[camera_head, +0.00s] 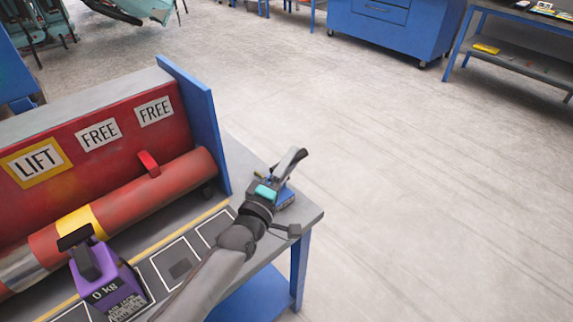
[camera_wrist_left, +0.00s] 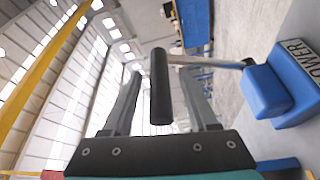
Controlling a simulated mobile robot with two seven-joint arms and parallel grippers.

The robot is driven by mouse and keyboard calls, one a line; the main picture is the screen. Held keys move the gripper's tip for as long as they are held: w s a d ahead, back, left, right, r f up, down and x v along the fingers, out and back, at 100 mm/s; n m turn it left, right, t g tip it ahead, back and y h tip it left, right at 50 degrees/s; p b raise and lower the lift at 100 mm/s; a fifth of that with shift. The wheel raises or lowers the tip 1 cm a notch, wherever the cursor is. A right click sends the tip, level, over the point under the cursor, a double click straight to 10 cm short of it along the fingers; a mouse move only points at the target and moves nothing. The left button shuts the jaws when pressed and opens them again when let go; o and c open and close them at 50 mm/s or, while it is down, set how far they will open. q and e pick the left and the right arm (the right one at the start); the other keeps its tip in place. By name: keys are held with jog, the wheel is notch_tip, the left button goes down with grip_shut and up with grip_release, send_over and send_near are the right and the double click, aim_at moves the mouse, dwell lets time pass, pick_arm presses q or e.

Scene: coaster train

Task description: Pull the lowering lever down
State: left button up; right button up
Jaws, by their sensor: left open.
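The lowering lever shows in the left wrist view as a black cylindrical grip (camera_wrist_left: 160,92) on a thin metal rod. The rod runs to a blue base (camera_wrist_left: 272,92) beside a plate whose visible letters read "OWER". My left gripper (camera_wrist_left: 160,76) is open, with one finger on each side of the black grip. I see gaps between the grip and both fingers. In the head view my left gripper (camera_head: 291,160) is at the right corner of the grey bench (camera_head: 308,215) and largely hides the lever. My right gripper is not in view.
A red cylinder (camera_head: 190,172) lies along a red panel with LIFT and FREE signs, ending at a blue upright plate (camera_head: 200,120). The floor right of the bench is clear.

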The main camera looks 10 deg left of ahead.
pick_arm(q)
jog(key=shift+s, duration=0.1)
jog(key=p+v, duration=0.1)
jog(key=v, duration=1.4)
